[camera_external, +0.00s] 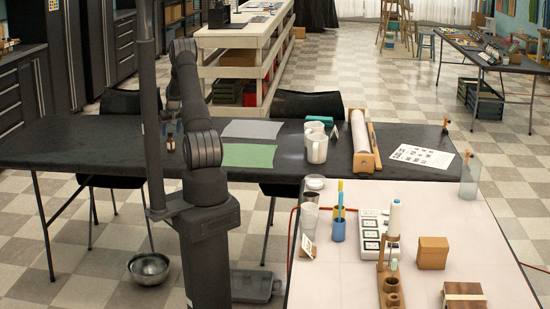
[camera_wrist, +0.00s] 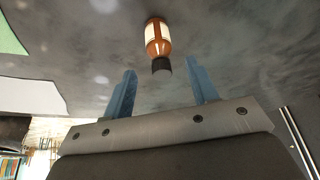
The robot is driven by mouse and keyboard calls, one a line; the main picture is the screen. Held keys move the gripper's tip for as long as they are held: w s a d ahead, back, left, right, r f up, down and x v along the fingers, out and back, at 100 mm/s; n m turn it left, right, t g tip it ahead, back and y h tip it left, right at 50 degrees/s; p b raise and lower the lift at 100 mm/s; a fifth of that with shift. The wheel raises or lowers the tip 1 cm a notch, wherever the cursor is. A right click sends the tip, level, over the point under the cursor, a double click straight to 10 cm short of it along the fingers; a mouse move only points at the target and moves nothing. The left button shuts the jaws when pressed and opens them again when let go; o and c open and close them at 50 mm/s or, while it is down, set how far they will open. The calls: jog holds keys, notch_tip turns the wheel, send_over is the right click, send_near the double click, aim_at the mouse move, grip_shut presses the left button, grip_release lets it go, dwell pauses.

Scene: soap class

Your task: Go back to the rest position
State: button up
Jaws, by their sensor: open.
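My gripper (camera_wrist: 159,68) is open in the wrist view, with its two blue fingers apart and nothing held between them. A small amber bottle (camera_wrist: 156,32) with a pale label and dark cap is just beyond the fingertips, its cap toward the gap. In the external view the bottle (camera_external: 170,144) stands on the dark table, close to my arm. My arm rises from its base and reaches over that table. The gripper itself is mostly hidden behind my arm and a dark post there.
On the dark table (camera_external: 80,145) are a green sheet (camera_external: 247,155), a grey sheet (camera_external: 251,129), a white pitcher (camera_external: 316,145) and a paper roll in a wooden holder. The white table (camera_external: 465,240) at right holds cups, a wooden stand and boxes. A metal bowl (camera_external: 149,268) is on the floor.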

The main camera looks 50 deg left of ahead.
aim_at(170, 137)
jog(key=x, duration=0.6)
jog(key=shift+a+f, duration=0.1)
jog(key=shift+f, duration=0.3)
jog(key=shift+r, duration=1.25)
